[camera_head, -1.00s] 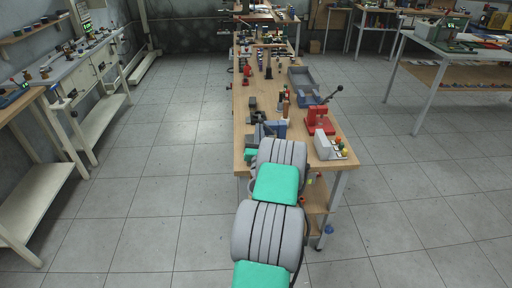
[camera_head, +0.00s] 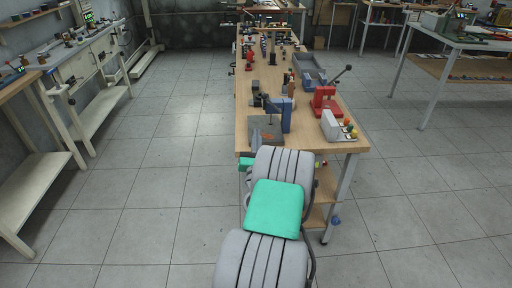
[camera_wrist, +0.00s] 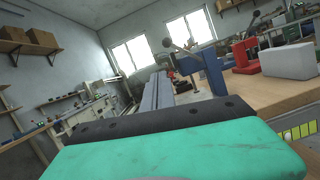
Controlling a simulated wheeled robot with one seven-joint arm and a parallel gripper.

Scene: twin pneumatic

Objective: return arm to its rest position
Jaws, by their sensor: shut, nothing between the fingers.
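My arm (camera_head: 274,208), grey with green covers, reaches from the bottom middle of the head view to the front end of the long workbench (camera_head: 250,110). In the wrist view, the green and black housing fills the bottom. My gripper (camera_wrist: 164,74) shows beyond it as narrow grey fingers side by side. They look shut, with nothing between them.
On the bench's near end stand a blue device (camera_head: 282,115), a red press (camera_head: 324,101) and a white block (camera_head: 331,126). A grey tray (camera_head: 308,70) lies behind. Side benches stand left and right. The floor (camera_head: 160,190) between is clear.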

